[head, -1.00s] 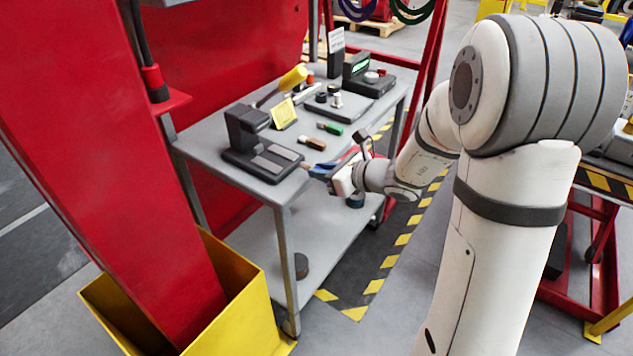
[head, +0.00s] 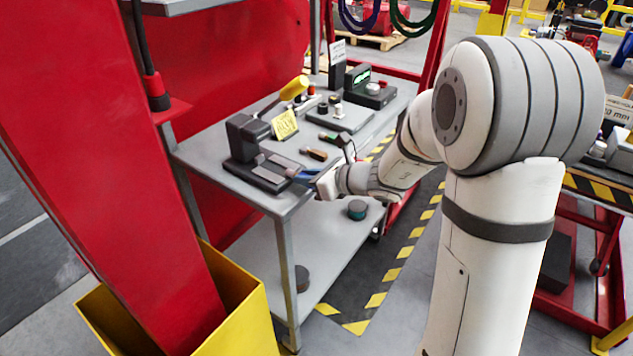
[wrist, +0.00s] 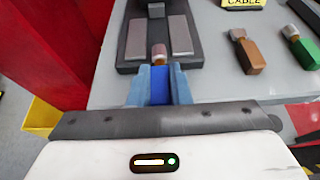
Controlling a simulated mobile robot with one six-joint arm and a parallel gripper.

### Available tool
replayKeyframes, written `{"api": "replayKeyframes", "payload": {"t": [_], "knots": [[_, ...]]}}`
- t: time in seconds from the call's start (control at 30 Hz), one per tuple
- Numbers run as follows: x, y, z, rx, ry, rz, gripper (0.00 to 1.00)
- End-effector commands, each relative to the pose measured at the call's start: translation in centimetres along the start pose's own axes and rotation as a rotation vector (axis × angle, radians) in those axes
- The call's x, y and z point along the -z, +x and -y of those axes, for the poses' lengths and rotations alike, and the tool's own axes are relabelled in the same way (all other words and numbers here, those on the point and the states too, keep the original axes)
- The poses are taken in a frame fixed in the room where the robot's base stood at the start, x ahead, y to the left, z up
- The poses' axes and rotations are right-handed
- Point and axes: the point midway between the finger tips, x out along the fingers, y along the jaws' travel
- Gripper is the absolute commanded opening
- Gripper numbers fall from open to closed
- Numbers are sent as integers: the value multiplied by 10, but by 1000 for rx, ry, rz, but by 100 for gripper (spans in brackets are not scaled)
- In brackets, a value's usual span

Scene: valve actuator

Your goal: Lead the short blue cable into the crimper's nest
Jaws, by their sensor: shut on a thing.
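The crimper (head: 243,138) is a dark press with a flat base on the near left part of the grey table. In the wrist view its dark base (wrist: 150,22) carries two grey pads with a dark lane between them. My gripper (head: 303,176) is at the base's near right end. In the wrist view my gripper (wrist: 159,92) is shut on the short blue cable (wrist: 159,86), a blue block between pale blue fingers. The cable's copper tip (wrist: 159,52) points forward, over or just at the base's near edge, in line with the lane. Its height above the base is unclear.
Brown (wrist: 247,52) and green (wrist: 301,46) cables lie on the table to the right. A yellow label (head: 285,124) stands behind the crimper. A yellow-ended handle (head: 294,88) leans above it. A red column (head: 110,170) stands at left.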

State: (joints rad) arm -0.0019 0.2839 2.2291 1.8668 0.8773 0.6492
Motion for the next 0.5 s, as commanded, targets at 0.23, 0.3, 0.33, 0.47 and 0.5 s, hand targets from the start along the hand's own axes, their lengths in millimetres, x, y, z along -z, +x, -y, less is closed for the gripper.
{"api": "replayKeyframes", "payload": {"t": [0.23, 0.3, 0.33, 0.47, 0.5], "knots": [[-6, 15, -1, -2, 0, 1, 0], [-7, 17, -1, -2, 0, 0, 0], [-7, 17, -1, -2, 0, 0, 0], [-8, 18, -1, -2, 0, 0, 0], [-8, 18, -1, -2, 0, 0, 0]]}}
